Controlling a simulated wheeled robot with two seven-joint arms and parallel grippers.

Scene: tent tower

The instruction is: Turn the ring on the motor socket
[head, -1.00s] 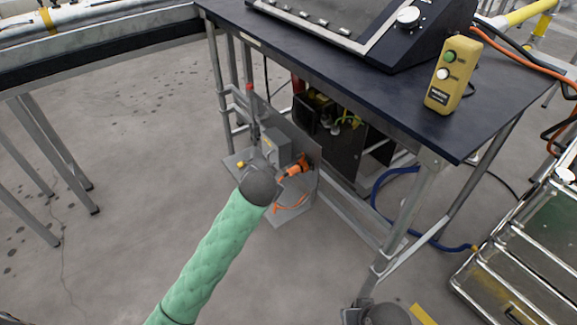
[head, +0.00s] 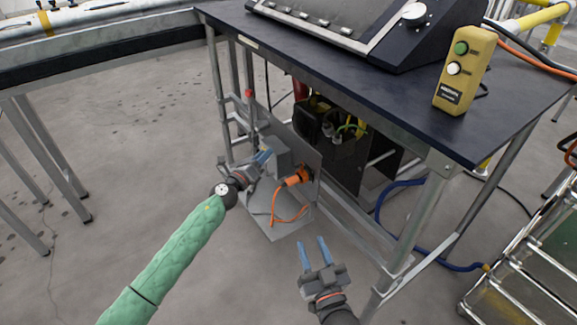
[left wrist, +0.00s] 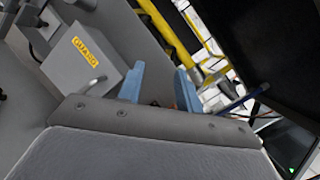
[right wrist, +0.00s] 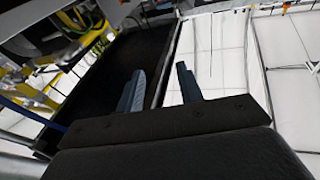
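An orange plug and socket (head: 297,177) sits on the grey upright panel (head: 303,150) under the table, with an orange cable looping down from it. I cannot make out the ring separately. My left gripper (head: 264,156) is beside the grey box, left of the orange socket and apart from it. Its blue fingers (left wrist: 160,85) stand apart in the left wrist view with nothing clearly between them. My right gripper (head: 313,245) is open and empty, below and right of the socket. Its spread fingers (right wrist: 163,88) show in the right wrist view; the socket does not.
The grey box (head: 284,153) carries a yellow GUARD label (left wrist: 86,50). A red-tipped lever (head: 249,95) stands behind it. The dark table top (head: 350,70) and its front leg (head: 420,215) overhang the right side. A blue hose (head: 385,200) lies beyond.

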